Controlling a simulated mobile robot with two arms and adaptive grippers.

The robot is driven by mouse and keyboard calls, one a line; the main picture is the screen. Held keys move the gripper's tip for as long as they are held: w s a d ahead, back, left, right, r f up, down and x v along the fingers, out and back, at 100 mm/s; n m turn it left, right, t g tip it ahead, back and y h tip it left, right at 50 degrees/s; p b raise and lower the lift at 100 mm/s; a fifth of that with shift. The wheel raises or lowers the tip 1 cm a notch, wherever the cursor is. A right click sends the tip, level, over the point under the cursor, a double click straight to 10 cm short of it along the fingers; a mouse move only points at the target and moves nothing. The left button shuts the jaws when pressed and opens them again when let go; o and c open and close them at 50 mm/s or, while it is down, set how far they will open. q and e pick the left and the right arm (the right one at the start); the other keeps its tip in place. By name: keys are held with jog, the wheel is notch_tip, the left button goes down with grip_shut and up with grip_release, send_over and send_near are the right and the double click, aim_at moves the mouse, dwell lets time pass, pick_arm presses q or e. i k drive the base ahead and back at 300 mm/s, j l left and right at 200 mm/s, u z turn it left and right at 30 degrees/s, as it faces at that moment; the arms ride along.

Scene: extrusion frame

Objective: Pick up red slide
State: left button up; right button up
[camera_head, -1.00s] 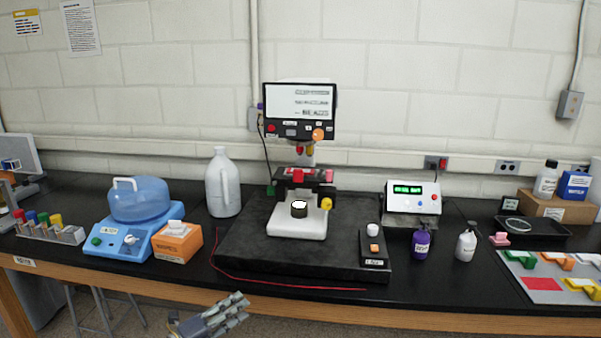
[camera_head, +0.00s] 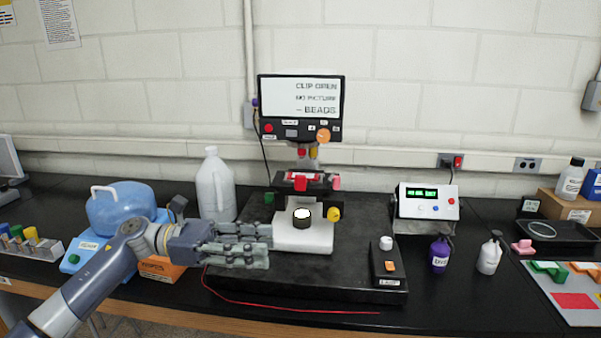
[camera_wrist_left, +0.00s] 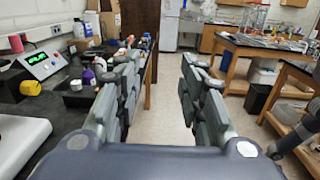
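A red piece (camera_head: 301,181), which looks like the red slide, sits on the dark stage of the microscope (camera_head: 306,226), below the screen. A dark clip partly covers it. My left gripper (camera_head: 264,246) is in front of the microscope, lower and to the left of the red piece, apart from it. In the left wrist view its two fingers (camera_wrist_left: 158,85) stand wide apart with nothing between them. The red piece does not clearly show in the left wrist view.
A white jug (camera_head: 215,188) and blue tank (camera_head: 123,208) stand left. A small control box (camera_head: 387,266), purple bottle (camera_head: 440,254) and white bottle (camera_head: 488,256) stand right. A red cable (camera_head: 290,306) runs along the front of the black base. A mat (camera_head: 586,317) with coloured pieces lies far right.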

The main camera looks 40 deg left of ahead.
aim_at(302, 179)
jog(key=i+j, duration=0.4)
jog(key=j, duration=0.15)
jog(key=i+j, duration=0.35)
jog(key=j, duration=0.2)
